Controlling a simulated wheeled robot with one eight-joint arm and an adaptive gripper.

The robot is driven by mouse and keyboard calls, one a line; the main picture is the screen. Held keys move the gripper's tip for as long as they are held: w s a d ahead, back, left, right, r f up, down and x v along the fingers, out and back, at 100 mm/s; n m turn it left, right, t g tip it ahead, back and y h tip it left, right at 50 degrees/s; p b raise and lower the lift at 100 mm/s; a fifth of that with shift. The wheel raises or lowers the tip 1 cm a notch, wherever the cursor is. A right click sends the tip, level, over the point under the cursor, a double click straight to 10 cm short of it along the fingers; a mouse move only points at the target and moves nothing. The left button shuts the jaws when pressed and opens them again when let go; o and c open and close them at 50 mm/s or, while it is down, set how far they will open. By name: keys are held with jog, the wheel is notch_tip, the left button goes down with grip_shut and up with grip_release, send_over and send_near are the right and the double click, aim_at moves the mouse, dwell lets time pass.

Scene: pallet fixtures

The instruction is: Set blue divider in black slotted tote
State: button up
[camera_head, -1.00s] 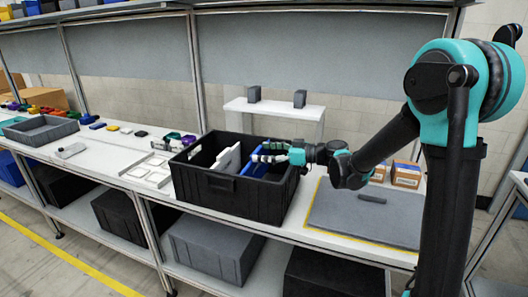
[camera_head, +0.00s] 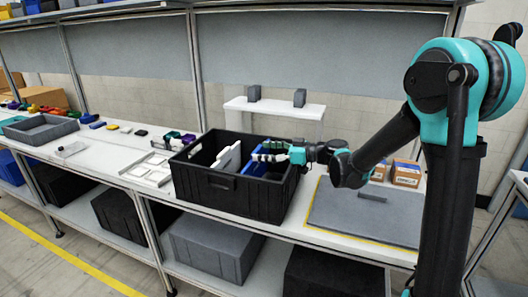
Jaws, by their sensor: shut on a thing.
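The black slotted tote (camera_head: 232,198) stands on the white workbench in the middle of the view. The blue divider (camera_head: 255,169) is inside the tote, with its upper part showing and its lower part hidden by the tote's front wall. My gripper (camera_head: 262,157) reaches in from the right and is shut on the upper part of the blue divider. A white divider (camera_head: 228,158) stands in the tote to the left of the blue one. I cannot tell whether the blue divider sits in a slot.
A grey mat (camera_head: 340,222) with a small dark bar (camera_head: 373,197) lies right of the tote. Small cardboard boxes (camera_head: 405,174) stand behind it. A white raised shelf (camera_head: 272,106) is behind the tote. White frames (camera_head: 148,170) and a grey tray (camera_head: 42,130) lie to the left.

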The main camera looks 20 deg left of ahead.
jog(key=shift+s+d+f, duration=0.2)
jog(key=shift+d+f, duration=0.05)
jog(key=shift+f, duration=0.3)
jog(key=o, duration=1.9)
jog(key=d+r, duration=0.1)
jog(key=d, duration=0.6)
jog(key=d+r, duration=0.1)
jog(key=d, duration=0.3)
jog(key=shift+s+d+r, duration=0.1)
jog(key=shift+d+r, duration=0.2)
jog(key=shift+d, duration=0.05)
